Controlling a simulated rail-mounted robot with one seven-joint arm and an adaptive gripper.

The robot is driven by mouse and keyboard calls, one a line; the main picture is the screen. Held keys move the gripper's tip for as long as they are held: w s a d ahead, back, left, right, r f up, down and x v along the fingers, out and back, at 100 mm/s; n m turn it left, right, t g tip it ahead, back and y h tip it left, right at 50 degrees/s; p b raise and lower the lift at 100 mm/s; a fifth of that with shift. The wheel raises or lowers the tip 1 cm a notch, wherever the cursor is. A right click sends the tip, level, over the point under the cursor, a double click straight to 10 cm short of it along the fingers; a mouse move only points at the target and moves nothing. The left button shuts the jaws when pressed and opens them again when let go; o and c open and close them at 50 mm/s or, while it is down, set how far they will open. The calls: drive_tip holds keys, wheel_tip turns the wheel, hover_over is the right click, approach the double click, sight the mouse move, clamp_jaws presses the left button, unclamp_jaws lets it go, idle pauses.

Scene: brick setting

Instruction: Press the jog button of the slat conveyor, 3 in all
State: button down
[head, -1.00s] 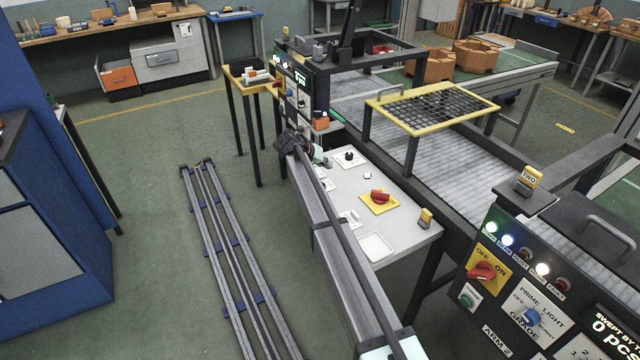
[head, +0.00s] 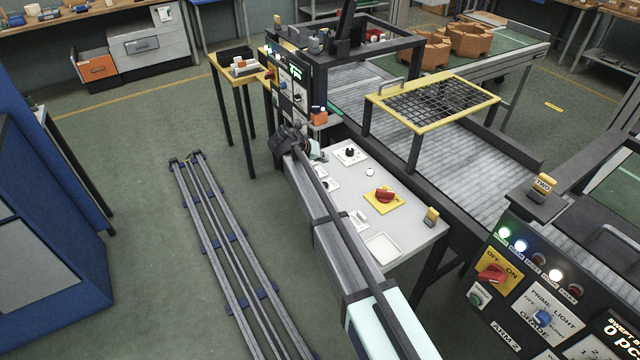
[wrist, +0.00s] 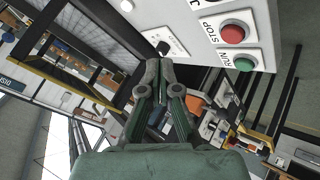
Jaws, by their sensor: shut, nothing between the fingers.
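A white panel (wrist: 213,18) fills the top of the wrist view. It carries a red button (wrist: 234,33) marked STOP, a green button (wrist: 243,62) marked RUN, a small black knob (wrist: 163,47) and a pale round button (wrist: 127,6) at the top edge. Lettering beside STOP is cut off, so I cannot read a jog label. My gripper (wrist: 158,64) is shut and empty, its tips just below the black knob in the picture; contact cannot be told. In the head view the slat conveyor (head: 350,95) runs behind a pale control desk (head: 405,225); my arm partly hides the desk.
A yellow-framed mesh guard (head: 433,103) stands over the conveyor. A dark control box (head: 530,290) stands at front right. Floor rails (head: 215,235) lie left of my arm.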

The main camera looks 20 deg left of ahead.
drive_tip(key=shift+f, duration=0.1)
wheel_tip(320, 180, down, 7)
drive_tip(key=shift+b, duration=0.95)
drive_tip(key=shift+f+b, duration=0.6)
drive_tip(key=shift+f, duration=0.2)
drive_tip(key=shift+f, duration=0.2)
drive_tip(key=shift+f+b, duration=0.25)
drive_tip(key=shift+b, duration=0.3)
